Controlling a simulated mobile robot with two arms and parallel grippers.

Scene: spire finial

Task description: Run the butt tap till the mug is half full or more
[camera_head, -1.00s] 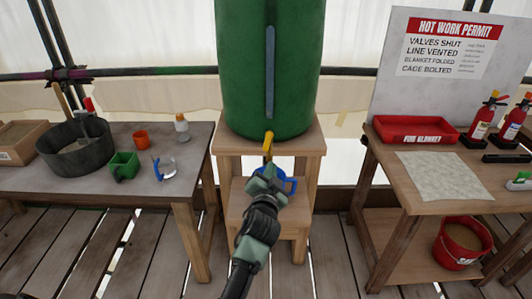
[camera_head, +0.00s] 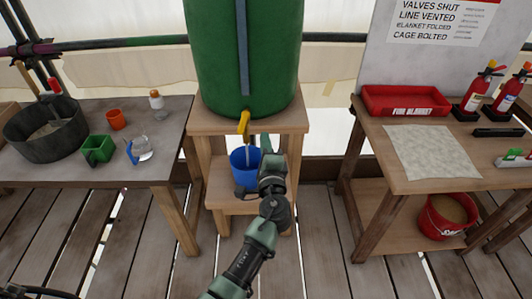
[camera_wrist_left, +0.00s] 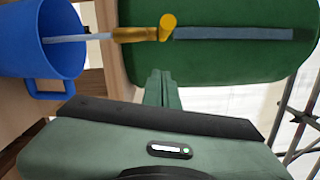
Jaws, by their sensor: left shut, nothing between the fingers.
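The green water butt (camera_head: 240,60) stands on a wooden stand with its yellow tap (camera_head: 244,123) low on the front. A pale stream of water (camera_wrist_left: 75,38) runs from the tap (camera_wrist_left: 150,32) into the blue mug (camera_head: 243,177). The mug stands on the stand's lower step under the tap; it also shows in the left wrist view (camera_wrist_left: 50,62), with its handle. I cannot tell the water level inside. My left gripper (camera_head: 266,142) is shut and empty, just right of the tap and mug, partly covering the mug's right side. My right gripper is not in view.
The left table (camera_head: 120,172) holds a dark tub (camera_head: 45,140), a green cup (camera_head: 98,150), an orange cup (camera_head: 116,119) and a clear jug (camera_head: 139,150). The right table holds a red tray (camera_head: 405,102) and fire extinguishers (camera_head: 477,90). A red bucket (camera_head: 447,216) sits below.

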